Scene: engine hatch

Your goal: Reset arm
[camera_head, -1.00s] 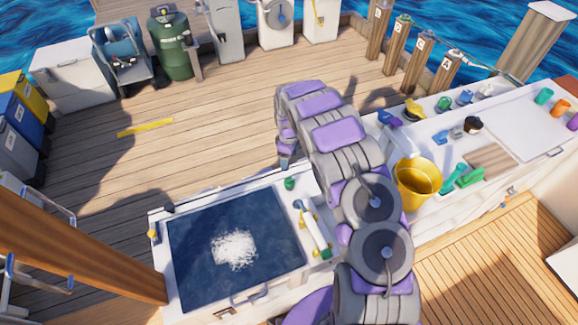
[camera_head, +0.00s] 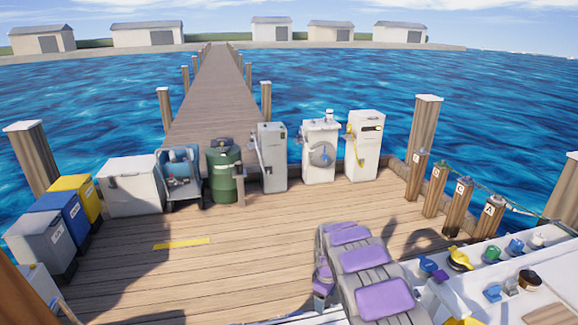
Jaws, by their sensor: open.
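My arm (camera_head: 365,270), grey with purple pads, rises from the bottom edge right of centre and is folded.
Behind the arm, the plank deck (camera_head: 230,270) is broad and clear, with a yellow strip (camera_head: 182,243). White cabinets (camera_head: 320,152), a green barrel (camera_head: 222,172) and bins (camera_head: 62,218) line its far and left edges. A white counter (camera_head: 555,265) with small coloured parts is at right.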

